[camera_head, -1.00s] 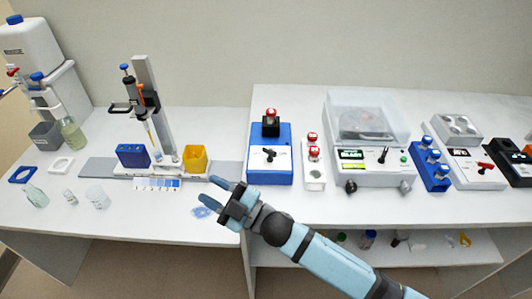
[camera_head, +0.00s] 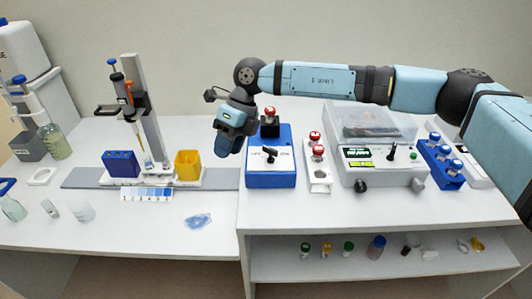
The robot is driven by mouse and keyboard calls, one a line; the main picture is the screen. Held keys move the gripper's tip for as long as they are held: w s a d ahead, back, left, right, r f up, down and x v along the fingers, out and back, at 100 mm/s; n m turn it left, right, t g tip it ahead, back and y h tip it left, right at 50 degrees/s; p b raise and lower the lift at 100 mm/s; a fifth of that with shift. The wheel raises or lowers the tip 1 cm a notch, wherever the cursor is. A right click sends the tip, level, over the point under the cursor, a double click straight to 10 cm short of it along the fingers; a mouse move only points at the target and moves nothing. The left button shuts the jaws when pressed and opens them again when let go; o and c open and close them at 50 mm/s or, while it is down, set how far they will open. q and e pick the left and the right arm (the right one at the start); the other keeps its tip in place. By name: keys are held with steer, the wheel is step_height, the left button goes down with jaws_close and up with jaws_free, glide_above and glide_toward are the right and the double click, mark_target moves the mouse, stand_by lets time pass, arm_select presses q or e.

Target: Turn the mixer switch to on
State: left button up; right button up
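The mixer (camera_head: 257,178) is a blue box with a white front panel on the bench, in the middle of the head view. A red-capped vial (camera_head: 270,114) stands in the holder at its back. Its black switch (camera_head: 269,154) sits on the panel between the OFF mark at left and the ON mark at right; its exact setting is too small to tell. My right gripper (camera_head: 228,146) points down just left of the mixer's panel, apart from the switch. Its fingers overlap in this view, so their gap is hidden. My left gripper is not in view.
A white rack (camera_head: 318,181) with red-capped vials stands right of the mixer, then a centrifuge (camera_head: 385,178) and a blue vial rack (camera_head: 437,172). A yellow box (camera_head: 188,165) and pipette stand (camera_head: 139,110) are at left. The bench front is clear.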

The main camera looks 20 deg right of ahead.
mark_target(269, 148)
steer(key=w+d+r+m+t+h+b, duration=0.1)
steer(key=w+d+r+t+h, duration=0.35)
steer(key=d, duration=0.75)
steer(key=shift+g+h, duration=0.25)
steer(key=shift+g, duration=0.7)
steer(key=f, duration=0.4)
steer(key=w+f, duration=0.1)
steer(key=f, duration=0.3)
steer(key=w+f, duration=0.1)
steer(key=f, duration=0.3)
steer(key=shift+a, duration=0.3)
jaws_close()
